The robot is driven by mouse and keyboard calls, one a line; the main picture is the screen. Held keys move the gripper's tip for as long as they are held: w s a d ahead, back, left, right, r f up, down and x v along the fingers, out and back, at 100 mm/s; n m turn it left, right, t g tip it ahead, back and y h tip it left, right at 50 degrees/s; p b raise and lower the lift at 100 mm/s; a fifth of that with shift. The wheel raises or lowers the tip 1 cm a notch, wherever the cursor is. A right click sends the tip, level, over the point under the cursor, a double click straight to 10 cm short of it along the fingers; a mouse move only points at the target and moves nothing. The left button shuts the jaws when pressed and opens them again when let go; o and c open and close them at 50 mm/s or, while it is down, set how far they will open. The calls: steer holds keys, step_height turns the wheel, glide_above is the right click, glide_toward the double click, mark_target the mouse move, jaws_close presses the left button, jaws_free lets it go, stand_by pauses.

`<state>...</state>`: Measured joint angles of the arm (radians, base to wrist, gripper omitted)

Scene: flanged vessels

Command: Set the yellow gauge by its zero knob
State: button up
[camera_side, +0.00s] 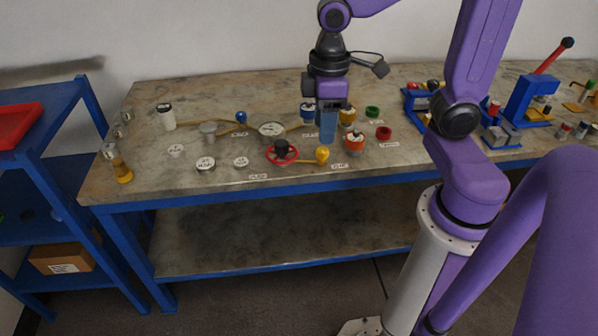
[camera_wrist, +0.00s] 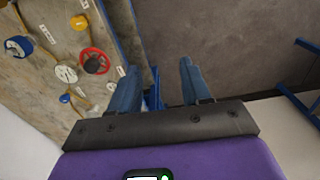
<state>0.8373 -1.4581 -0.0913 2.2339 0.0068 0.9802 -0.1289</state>
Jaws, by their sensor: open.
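My gripper (camera_side: 327,128) hangs over the bench among the fittings, its blue fingers pointing down. In the wrist view my gripper (camera_wrist: 160,82) has its two fingers wide apart with nothing between them. A round white-faced dial (camera_side: 271,129) sits on a yellow pipe line left of the gripper; a white dial also shows in the wrist view (camera_wrist: 66,74). A yellow round knob (camera_side: 322,155) stands near the front edge, just below the gripper in the picture. I cannot tell for certain which dial is the yellow gauge or which part is its zero knob.
A red handwheel (camera_side: 282,151) stands between the dial and the yellow knob. A red-topped fitting (camera_side: 354,142) and a red ring (camera_side: 383,133) are to the gripper's right. A blue knob (camera_side: 241,117) and several round labelled lids lie left.

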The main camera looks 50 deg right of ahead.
steer(key=s+a+f+n, duration=0.1)
steer(key=s+n, duration=0.3)
steer(key=s, duration=0.8)
steer(key=shift+s+f, duration=0.2)
steer(key=shift+f, duration=0.3)
stand_by(2.7)
